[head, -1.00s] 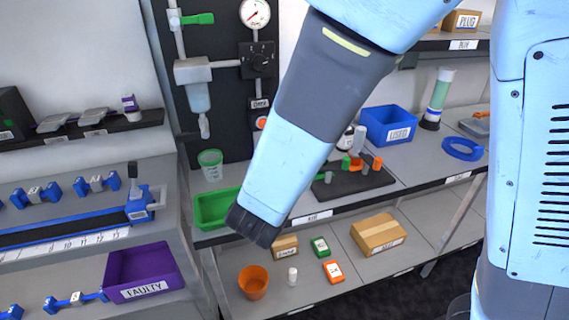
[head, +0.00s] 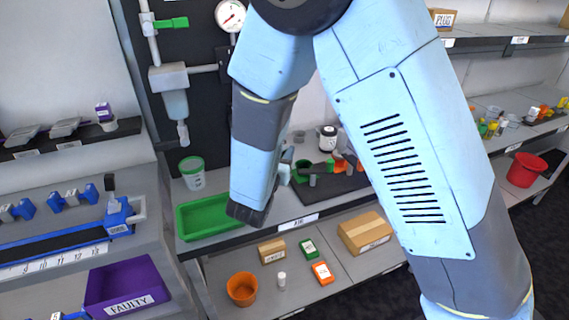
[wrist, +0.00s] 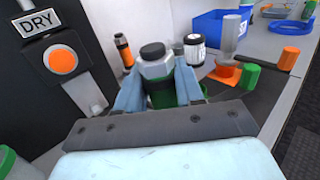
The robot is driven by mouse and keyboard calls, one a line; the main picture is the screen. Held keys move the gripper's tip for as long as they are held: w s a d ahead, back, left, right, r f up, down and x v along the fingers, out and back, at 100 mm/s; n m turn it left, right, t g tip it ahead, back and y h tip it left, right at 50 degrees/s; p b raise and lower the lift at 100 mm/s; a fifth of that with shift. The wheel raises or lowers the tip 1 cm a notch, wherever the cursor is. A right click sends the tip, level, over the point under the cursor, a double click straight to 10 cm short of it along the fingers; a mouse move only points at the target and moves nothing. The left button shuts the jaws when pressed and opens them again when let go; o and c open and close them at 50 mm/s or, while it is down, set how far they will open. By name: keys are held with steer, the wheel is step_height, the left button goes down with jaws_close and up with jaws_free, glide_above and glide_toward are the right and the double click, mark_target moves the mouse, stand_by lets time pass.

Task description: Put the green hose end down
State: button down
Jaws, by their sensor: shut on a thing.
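My gripper (wrist: 160,78) is shut on a grey hexagonal fitting (wrist: 156,66) with a dark round cap and green (wrist: 166,97) low between the fingers. I take this to be the green hose end. In the head view, my gripper (head: 285,168) is mostly hidden behind my wrist, over the shelf at the left edge of the dark mat (head: 333,188). Green (head: 308,167) shows just right of it; I cannot tell whether this is held or on the mat. Whether the hose end touches the surface is hidden.
On the mat in the wrist view stand an orange bracket (wrist: 226,72), a green cylinder (wrist: 249,75) and an orange cylinder (wrist: 288,59). A black-and-white bottle (wrist: 194,50) and a black-orange item (wrist: 123,50) stand close behind the fingers. A green tray (head: 190,229) lies left.

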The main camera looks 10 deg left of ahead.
steer(key=shift+w+f, duration=0.4)
steer(key=shift+f, duration=1.6)
steer(key=shift+f, duration=0.1)
steer(key=c, duration=0.7)
jaws_free()
